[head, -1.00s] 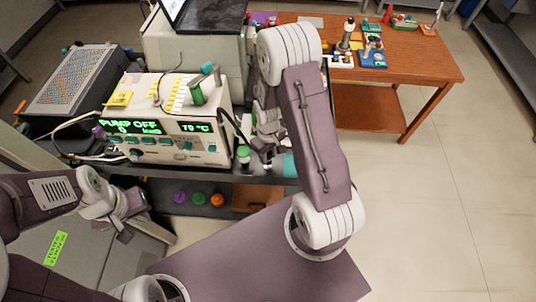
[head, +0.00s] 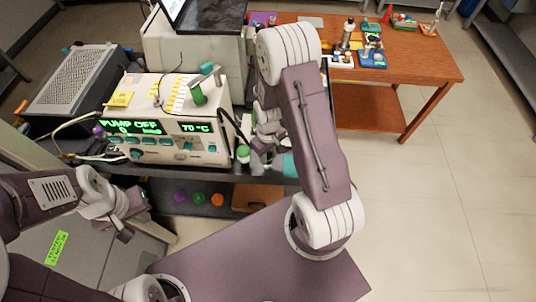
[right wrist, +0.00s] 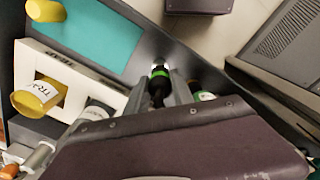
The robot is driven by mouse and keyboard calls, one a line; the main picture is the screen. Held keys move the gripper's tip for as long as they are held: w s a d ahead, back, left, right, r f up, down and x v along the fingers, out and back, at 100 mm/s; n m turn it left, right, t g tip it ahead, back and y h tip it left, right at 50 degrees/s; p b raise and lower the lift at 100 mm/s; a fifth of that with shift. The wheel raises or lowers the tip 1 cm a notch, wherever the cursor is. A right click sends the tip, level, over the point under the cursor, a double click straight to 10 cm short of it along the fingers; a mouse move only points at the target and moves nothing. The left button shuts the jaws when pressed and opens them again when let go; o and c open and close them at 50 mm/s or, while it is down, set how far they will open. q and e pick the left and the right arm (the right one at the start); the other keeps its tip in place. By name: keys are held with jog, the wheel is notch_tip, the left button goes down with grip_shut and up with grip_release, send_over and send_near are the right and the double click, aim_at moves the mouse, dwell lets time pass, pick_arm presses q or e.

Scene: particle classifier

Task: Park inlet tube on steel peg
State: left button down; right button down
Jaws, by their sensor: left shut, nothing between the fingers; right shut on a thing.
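My right gripper (head: 257,160) is low in front of the white instrument's right side, partly hidden by my own arm. In the right wrist view its fingers (right wrist: 160,88) are shut on a dark piece with a green band, which looks like the end of the inlet tube (right wrist: 158,84). In the head view the black inlet tube (head: 232,126) curves from the instrument's right side down toward this gripper. A grey metal post (head: 217,76), perhaps the steel peg, stands on top of the instrument beside a green cylinder (head: 198,95). My left gripper (head: 126,234) is shut and empty at lower left.
The white instrument (head: 165,164) reads PUMP OFF and 70 °C. A green-and-white vial (head: 243,153) stands close beside my right gripper. Coloured caps sit on the shelf below. A wooden table (head: 420,75) stands behind right.

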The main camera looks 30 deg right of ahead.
aim_at(268, 160)
jog(key=shift+f+b, duration=1.35)
jog(key=shift+f, duration=0.45)
jog(key=c, duration=1)
grip_release()
jog(key=shift+r, duration=0.1)
notch_tip(268, 160, up, 9)
